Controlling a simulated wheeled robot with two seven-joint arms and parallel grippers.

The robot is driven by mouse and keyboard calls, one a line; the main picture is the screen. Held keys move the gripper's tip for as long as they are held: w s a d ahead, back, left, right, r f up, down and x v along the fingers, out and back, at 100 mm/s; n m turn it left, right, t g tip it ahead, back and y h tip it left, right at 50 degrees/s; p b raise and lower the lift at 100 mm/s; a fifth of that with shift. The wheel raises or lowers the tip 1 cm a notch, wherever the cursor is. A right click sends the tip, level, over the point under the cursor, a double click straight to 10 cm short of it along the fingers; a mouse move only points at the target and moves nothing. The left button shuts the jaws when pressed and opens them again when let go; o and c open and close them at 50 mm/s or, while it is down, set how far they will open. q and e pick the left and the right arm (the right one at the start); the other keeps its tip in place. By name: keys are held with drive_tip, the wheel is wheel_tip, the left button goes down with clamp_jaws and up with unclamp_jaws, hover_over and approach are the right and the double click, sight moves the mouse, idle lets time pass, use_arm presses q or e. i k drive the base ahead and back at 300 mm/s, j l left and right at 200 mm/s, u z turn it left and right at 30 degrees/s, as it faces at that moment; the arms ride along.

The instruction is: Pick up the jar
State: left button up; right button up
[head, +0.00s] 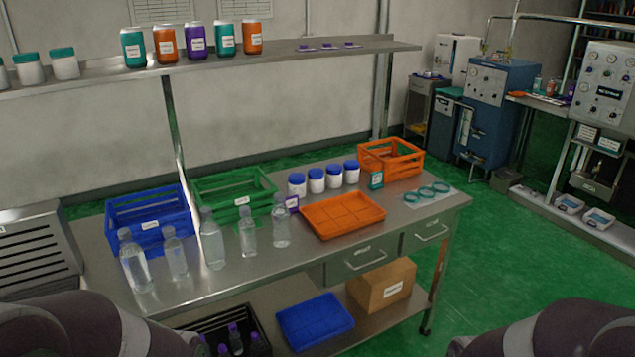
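Several white jars with blue lids (316,181) stand upright in a row on the metal bench, between the green crate and the orange crate. Other white jars with teal lids (64,65) stand at the left end of the wall shelf. Several coloured jars (197,42) with labels, in teal, orange and purple, stand further along that shelf. Which jar the task means cannot be told. Parts of my arms show at the bottom left and bottom right corners. Neither gripper is in view.
The bench (232,274) holds a blue crate (148,244), a green crate (235,208), an orange crate (391,158) and an orange tray (343,215). Several clear bottles (212,241) stand along its front left. Below are a cardboard box (381,287) and a blue tray (315,323).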

sight(296, 183)
drive_tip(key=i+l+u, duration=0.1)
drive_tip(key=i+l, duration=0.2)
drive_tip(key=i, duration=0.15)
drive_tip(key=i+l+u, duration=0.1)
drive_tip(key=i+l, duration=0.25)
drive_tip(key=i, duration=0.05)
